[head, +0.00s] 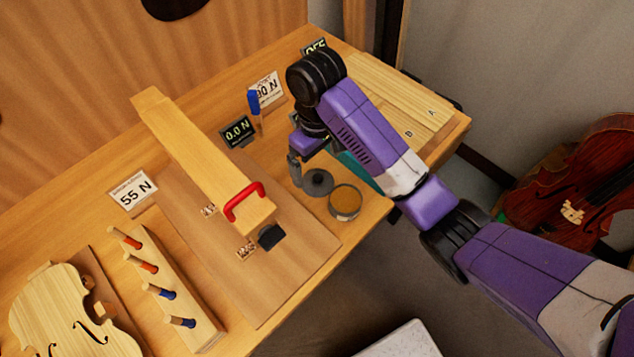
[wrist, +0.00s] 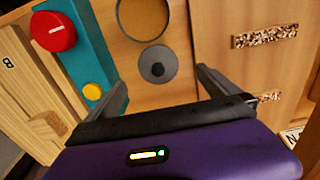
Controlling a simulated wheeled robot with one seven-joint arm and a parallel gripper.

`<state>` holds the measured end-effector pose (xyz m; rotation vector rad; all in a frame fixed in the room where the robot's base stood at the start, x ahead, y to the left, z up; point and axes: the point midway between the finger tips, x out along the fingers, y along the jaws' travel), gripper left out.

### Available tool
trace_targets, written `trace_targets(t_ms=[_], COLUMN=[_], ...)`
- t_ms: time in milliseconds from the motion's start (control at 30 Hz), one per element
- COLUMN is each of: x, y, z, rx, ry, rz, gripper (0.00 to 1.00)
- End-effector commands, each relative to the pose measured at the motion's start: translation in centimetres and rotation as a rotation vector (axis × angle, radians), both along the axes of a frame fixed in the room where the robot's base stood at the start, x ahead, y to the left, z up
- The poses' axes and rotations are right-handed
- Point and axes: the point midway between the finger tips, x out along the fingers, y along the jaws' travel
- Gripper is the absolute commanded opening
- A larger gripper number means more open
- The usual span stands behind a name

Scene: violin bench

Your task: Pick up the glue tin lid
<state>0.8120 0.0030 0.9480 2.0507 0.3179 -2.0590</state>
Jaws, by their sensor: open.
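The glue tin lid is a dark grey disc with a small knob, lying flat on the bench in the head view (head: 318,183) and the wrist view (wrist: 158,66). The open glue tin (head: 344,203), with amber contents, stands beside it and also shows in the wrist view (wrist: 143,18). My gripper (head: 295,172) is open and empty, just left of the lid in the head view. In the wrist view my gripper (wrist: 163,82) has its fingers spread wide, with the lid beyond and between the tips. Whether a finger touches the lid cannot be told.
A teal box with a red knob (wrist: 53,31) and yellow button lies left in the wrist view, beside pale wood boards (head: 390,95). A wooden beam with a red handle (head: 245,200) and a peg rack (head: 165,285) stand left. The bench's front edge is close to the tin.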

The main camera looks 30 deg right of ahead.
Motion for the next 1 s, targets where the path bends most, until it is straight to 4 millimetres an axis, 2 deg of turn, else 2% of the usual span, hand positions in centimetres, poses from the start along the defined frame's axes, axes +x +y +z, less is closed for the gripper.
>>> trace_targets(t_ms=[33, 133, 367, 733, 967, 1000], x=[0.0, 0.0, 0.1, 0.2, 0.3, 0.3], y=[0.1, 0.1, 0.0, -0.3, -0.3, -0.3], z=[-0.9, -1.9, -2.8, -6.9, -7.3, -7.3], rx=[0.002, 0.002, 0.002, 0.002, 0.001, 0.001], ry=[0.001, 0.0, -0.003, -0.002, -0.004, -0.004], rz=[0.0, 0.001, -0.001, -0.001, 0.0, 0.0], gripper=[1.0, 1.0, 1.0, 1.0, 1.0, 0.96])
